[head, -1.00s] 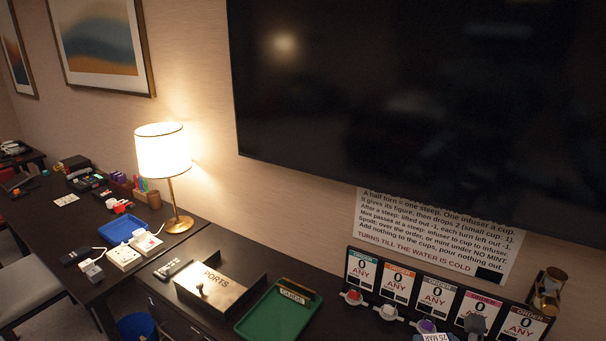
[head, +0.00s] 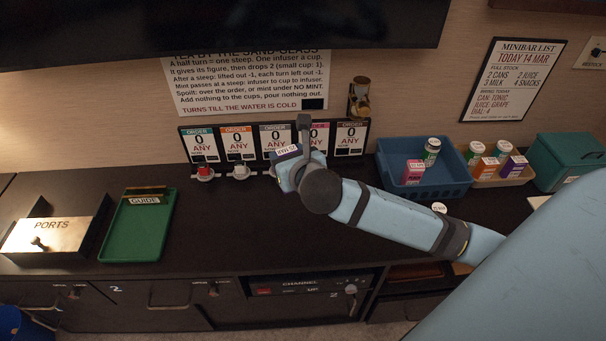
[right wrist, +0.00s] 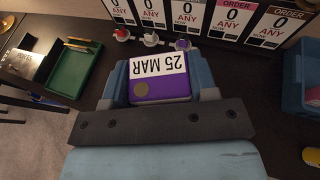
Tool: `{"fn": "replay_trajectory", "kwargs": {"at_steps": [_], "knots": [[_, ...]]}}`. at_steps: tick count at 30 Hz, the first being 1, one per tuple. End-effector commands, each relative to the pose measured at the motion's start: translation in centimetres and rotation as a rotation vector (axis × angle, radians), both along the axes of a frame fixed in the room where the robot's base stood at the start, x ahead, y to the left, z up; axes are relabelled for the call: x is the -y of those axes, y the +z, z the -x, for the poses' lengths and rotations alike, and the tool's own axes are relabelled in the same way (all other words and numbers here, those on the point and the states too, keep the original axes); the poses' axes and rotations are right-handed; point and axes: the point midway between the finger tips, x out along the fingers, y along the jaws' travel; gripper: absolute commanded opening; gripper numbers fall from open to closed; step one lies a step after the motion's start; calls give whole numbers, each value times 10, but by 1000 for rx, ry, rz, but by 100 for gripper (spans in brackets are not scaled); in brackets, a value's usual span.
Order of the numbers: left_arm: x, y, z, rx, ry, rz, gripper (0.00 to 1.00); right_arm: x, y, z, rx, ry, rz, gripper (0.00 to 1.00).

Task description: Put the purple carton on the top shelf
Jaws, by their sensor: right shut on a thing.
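A purple carton (right wrist: 160,91) with a white "25 MAR" label is between the fingers of my right gripper (right wrist: 159,78) in the right wrist view. The right gripper is shut on it. In the head view the right gripper (head: 288,167) is over the back of the dark counter, before the order cards, and the carton's labelled face (head: 286,151) shows at its left end. My left gripper is not in view. No top shelf can be made out clearly; a dark open compartment (head: 412,274) shows below the counter, partly behind my arm.
A blue bin (head: 440,188) with a pink carton and a can stands right of the gripper. Beside it are a tan tray (head: 487,183) with cans and cartons, one purple, and a teal box (head: 565,160). A green tray (head: 135,242) lies left; the counter between is clear.

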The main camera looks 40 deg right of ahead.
Motion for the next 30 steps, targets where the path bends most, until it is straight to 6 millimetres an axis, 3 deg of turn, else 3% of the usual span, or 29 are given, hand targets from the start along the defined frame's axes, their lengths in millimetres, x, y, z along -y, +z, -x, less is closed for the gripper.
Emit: {"fn": "replay_trajectory", "kwargs": {"at_steps": [1,3,9,16,19,30], "knots": [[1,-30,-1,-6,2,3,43,14,-20,-11,7,-50,1,19],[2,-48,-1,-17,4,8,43,32,-26,-23,9,-116,1,19],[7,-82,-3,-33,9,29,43,76,-36,-46,4,-275,-13,19],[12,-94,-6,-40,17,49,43,100,-38,-55,-3,-362,-30,19],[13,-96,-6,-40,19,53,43,102,-49,-56,-8,-372,-31,19],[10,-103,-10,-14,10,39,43,102,-146,-55,-10,-373,-31,19]]}}
